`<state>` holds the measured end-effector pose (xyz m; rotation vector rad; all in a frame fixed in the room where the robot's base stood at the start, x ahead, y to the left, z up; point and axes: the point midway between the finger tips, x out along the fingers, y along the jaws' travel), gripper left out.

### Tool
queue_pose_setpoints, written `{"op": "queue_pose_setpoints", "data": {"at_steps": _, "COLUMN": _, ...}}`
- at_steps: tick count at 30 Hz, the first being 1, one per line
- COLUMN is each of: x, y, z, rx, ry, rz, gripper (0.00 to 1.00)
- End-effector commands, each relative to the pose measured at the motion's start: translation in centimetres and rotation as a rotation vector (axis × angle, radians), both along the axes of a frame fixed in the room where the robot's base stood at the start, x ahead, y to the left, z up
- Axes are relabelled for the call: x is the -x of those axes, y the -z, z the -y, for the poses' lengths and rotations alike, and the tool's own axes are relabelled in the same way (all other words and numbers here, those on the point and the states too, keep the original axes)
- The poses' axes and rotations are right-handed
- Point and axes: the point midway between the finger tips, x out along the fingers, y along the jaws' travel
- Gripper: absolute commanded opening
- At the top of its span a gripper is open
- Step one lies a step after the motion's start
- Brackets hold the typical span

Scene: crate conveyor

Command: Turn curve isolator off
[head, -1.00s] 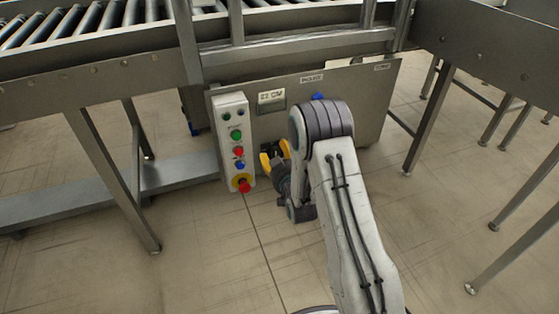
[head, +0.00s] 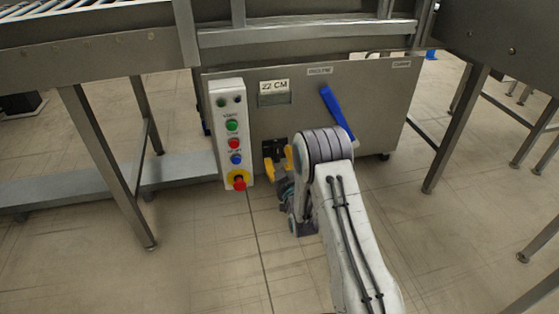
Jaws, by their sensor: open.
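A blue lever handle (head: 337,108) is on the grey cabinet front, tilted with its top to the left. No second handle shows under the right label. My gripper (head: 278,157), with yellow fingers, is open and empty in front of the cabinet, left of and below the blue handle and apart from it.
A white control box (head: 231,135) with green, red and blue buttons and a red emergency stop (head: 239,181) is close left of my gripper. A display (head: 274,93) reads 22 CM. Conveyor legs (head: 105,165) stand left and right. The floor in front is clear.

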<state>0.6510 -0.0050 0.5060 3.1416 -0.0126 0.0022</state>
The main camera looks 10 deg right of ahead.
Motion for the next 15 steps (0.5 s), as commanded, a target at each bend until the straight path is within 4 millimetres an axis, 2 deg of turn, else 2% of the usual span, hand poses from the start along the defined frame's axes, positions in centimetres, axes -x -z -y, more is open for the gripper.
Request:
{"op": "queue_pose_setpoints", "data": {"at_steps": 9, "x": -2.4, "y": 0.0, "z": 0.0, "rx": 0.000, "ry": 0.000, "rz": 0.000, "gripper": 0.54}}
{"op": "queue_pose_setpoints", "data": {"at_steps": 15, "x": -3.0, "y": 0.0, "z": 0.0, "rx": 0.000, "ry": 0.000, "rz": -0.001, "gripper": 0.54}}
